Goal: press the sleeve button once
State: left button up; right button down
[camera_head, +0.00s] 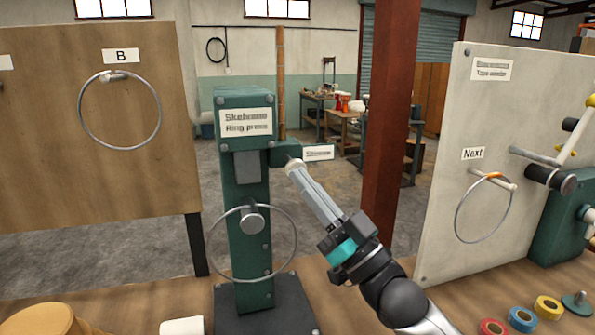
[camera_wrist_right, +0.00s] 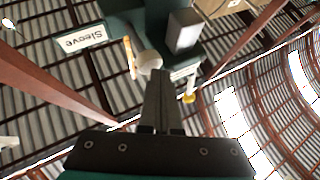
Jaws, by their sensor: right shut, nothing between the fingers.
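The green ring press (camera_head: 247,190) stands on a dark base in the head view. A side bracket (camera_head: 270,157) sticks out on its right, beside a white label (camera_head: 318,152) that reads "Sleeve" in the right wrist view (camera_wrist_right: 83,40). A pale rounded knob, likely the sleeve button, shows in the wrist view (camera_wrist_right: 149,62) just beyond my fingertips. It seems to be the pale spot by the bracket in the head view (camera_head: 294,165). My right gripper (camera_head: 301,172) is shut and empty, its tips close to the knob; I cannot tell whether they touch. My left gripper is out of view.
A metal ring (camera_head: 287,240) hangs on the press's front peg. A wooden board (camera_head: 100,150) with a ring and label "B" stands left. A pale panel (camera_head: 445,230) with a ring on a peg stands right. Coloured tape rolls (camera_head: 522,318) lie at the front right.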

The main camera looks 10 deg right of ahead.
jog(key=shift+w, duration=0.75)
dwell(0.5)
jog(key=shift+s, duration=0.1)
jog(key=shift+s+p, duration=0.45)
jog(key=shift+s, duration=0.75)
jog(key=s+p, duration=0.2)
jog(key=s, duration=0.3)
jog(key=shift+d, duration=0.1)
jog(key=shift+f, duration=0.15)
dwell(0.4)
